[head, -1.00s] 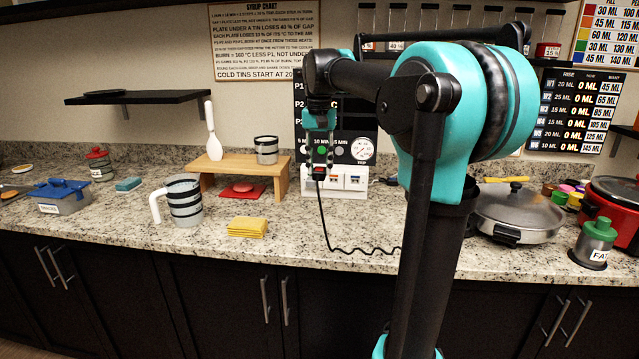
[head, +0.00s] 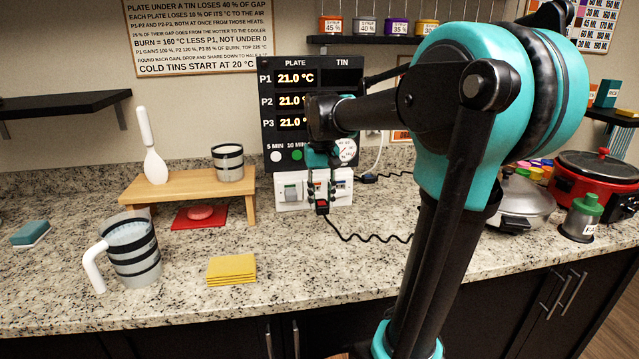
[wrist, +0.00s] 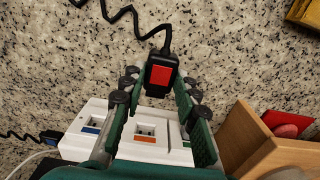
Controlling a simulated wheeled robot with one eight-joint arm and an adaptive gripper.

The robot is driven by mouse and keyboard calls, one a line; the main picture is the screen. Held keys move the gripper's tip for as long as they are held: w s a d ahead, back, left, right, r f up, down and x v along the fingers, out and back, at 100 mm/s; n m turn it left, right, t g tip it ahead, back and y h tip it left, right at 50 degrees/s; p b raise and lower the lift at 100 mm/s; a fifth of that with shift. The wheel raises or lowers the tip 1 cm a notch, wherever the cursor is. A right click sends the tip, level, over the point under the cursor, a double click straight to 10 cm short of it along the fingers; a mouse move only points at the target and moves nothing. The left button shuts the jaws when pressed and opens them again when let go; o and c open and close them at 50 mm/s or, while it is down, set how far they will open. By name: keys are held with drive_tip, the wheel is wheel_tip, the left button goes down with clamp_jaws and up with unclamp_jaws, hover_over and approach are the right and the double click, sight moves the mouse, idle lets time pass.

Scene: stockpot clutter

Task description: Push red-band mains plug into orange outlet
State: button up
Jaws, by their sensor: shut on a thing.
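The red-band mains plug (wrist: 161,72) is black with a red face, and its black cord runs off from its far end in the wrist view. My gripper (wrist: 158,84) is shut on it, a finger on each side. In the head view the plug (head: 322,207) shows below my gripper (head: 319,192), in front of the white outlet block (head: 289,204). The orange outlet (wrist: 146,129) is the middle one in the wrist view, marked by an orange strip. The plug appears apart from it. In the head view my gripper hides most of the orange outlet.
A blue-marked outlet (wrist: 91,120) with another plug (wrist: 47,137) near it lies to one side. A wooden stand (head: 190,184) is left of the block. A yellow cloth (head: 232,269) and a striped jug (head: 131,250) stand on the counter.

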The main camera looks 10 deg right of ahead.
sight(317, 185)
drive_tip(key=shift+f, duration=0.1)
drive_tip(key=shift+w, duration=0.1)
drive_tip(key=shift+w, duration=2.85)
drive_tip(key=shift+w, duration=1.1)
drive_tip(key=o, duration=1.2)
